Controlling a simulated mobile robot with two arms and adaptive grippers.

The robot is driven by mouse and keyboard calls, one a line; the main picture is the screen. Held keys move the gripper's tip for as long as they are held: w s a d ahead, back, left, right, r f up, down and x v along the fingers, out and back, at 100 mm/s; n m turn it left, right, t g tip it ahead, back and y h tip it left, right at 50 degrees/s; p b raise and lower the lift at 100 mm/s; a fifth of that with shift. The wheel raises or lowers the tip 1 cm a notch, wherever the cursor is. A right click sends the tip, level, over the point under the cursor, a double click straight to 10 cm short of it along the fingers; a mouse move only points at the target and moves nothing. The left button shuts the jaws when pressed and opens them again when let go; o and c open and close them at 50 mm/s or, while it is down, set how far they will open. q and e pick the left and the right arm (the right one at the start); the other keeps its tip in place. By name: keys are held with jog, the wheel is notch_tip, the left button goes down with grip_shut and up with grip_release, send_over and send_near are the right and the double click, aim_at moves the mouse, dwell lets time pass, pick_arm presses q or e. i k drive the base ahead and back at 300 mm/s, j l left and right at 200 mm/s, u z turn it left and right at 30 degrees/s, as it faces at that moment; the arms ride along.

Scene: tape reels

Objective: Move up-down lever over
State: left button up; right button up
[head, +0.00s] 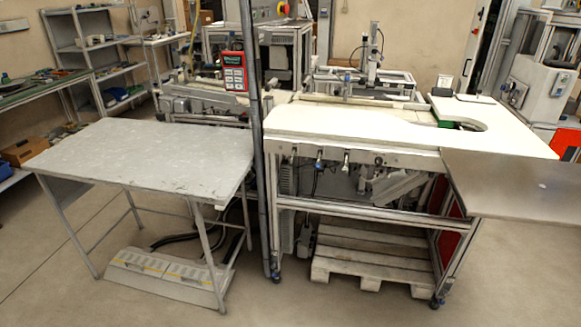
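I cannot pick out with certainty which part is the up-down lever. Several small fittings or handles, too small to tell apart, sit along the front rail under the white-topped machine table (350,124). One is a blue-topped fitting (319,158) at the left, and another is a metal fitting (346,161) to its right. A red and black control panel (234,72) is mounted by the upright post left of the machine. Neither of my grippers is in view.
A grey table (145,155) stands at the left, with a foot pedal unit (165,272) on the floor beneath it. A post (255,150) rises between the two tables. A wooden pallet (365,262) lies under the machine. The floor in front is clear.

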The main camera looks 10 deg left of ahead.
aim_at(290, 162)
jog(key=i+j+z, duration=0.1)
jog(key=z, duration=0.75)
jog(key=i+j+z, duration=0.15)
jog(key=j+z, duration=0.25)
jog(key=j, duration=0.65)
jog(key=j+z, duration=0.4)
jog(key=j, duration=1.35)
jog(key=k, duration=0.05)
